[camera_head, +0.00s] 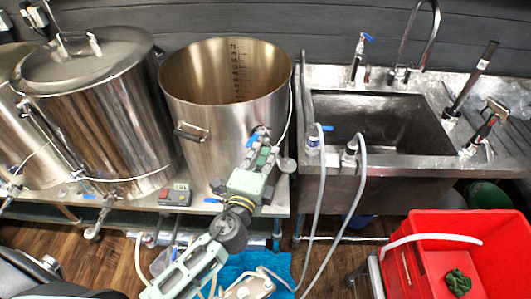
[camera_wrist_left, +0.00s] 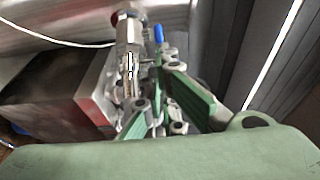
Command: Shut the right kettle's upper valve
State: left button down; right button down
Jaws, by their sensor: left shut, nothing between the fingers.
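The right kettle (camera_head: 225,105) is a tall open steel pot with volume marks inside. Its upper valve (camera_head: 263,131), with a blue lever, sits on the right front of the wall, partly covered by my gripper. My left gripper (camera_head: 261,158) is shut and empty, right in front of and just below this valve. In the left wrist view, the metal valve fitting (camera_wrist_left: 128,30) is beyond the closed fingers (camera_wrist_left: 160,105), with the blue lever (camera_wrist_left: 158,33) above them. I cannot tell whether the fingers touch the lever. My right gripper is not in view.
A lidded kettle (camera_head: 95,95) stands to the left on the same bench. A red-and-grey control box (camera_head: 175,195) lies at the bench front. A steel sink (camera_head: 375,125) with grey hoses (camera_head: 318,200) is at right. A red crate (camera_head: 440,250) stands lower right.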

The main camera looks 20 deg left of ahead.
aim_at(246, 145)
pick_arm(q)
jog(key=shift+a, duration=0.15)
jog(key=shift+s+a+m+h+b, duration=0.15)
jog(key=shift+a+m+h, duration=0.5)
jog(key=shift+a, duration=0.75)
jog(key=shift+s+a+m+h+b, duration=0.1)
jog(key=shift+a+m+h+b, duration=0.2)
jog(key=shift+a+h, duration=0.9)
jog(key=shift+a+y, duration=0.25)
